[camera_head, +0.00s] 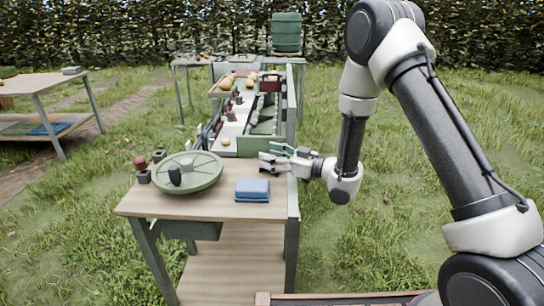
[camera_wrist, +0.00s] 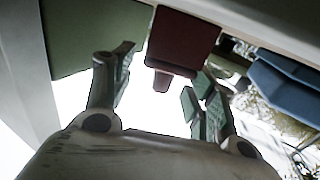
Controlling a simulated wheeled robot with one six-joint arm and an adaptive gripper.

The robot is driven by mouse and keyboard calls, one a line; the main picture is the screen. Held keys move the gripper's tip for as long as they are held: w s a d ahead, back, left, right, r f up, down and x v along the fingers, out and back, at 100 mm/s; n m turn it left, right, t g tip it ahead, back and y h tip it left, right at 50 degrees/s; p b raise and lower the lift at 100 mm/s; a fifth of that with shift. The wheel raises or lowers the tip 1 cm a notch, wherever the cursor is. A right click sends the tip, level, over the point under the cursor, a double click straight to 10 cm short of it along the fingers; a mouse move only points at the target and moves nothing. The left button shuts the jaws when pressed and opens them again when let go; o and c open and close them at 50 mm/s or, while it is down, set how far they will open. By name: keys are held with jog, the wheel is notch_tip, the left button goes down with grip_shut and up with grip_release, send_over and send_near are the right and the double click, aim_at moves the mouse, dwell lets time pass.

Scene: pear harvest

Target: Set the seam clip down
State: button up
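My gripper (camera_head: 268,157) reaches in from the right at the near end of the long green tray, above the wooden table top. In the wrist view its two fingers (camera_wrist: 160,98) stand well apart, with green pads and a bright gap between them. A dark red block with a small tab (camera_wrist: 183,45) shows beyond the fingertips; the tab points into the gap. I see no finger closed on it. It may be the seam clip, but I cannot tell for sure.
On the wooden table (camera_head: 205,207) are a round green turntable (camera_head: 203,181) with dark pieces, a folded blue cloth (camera_head: 252,190) and small blocks at the left. The green tray (camera_head: 248,146) runs away behind, with fruit nearby. Bare table shows at the front.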

jog(key=shift+r, duration=0.2)
jog(key=v, duration=1.2)
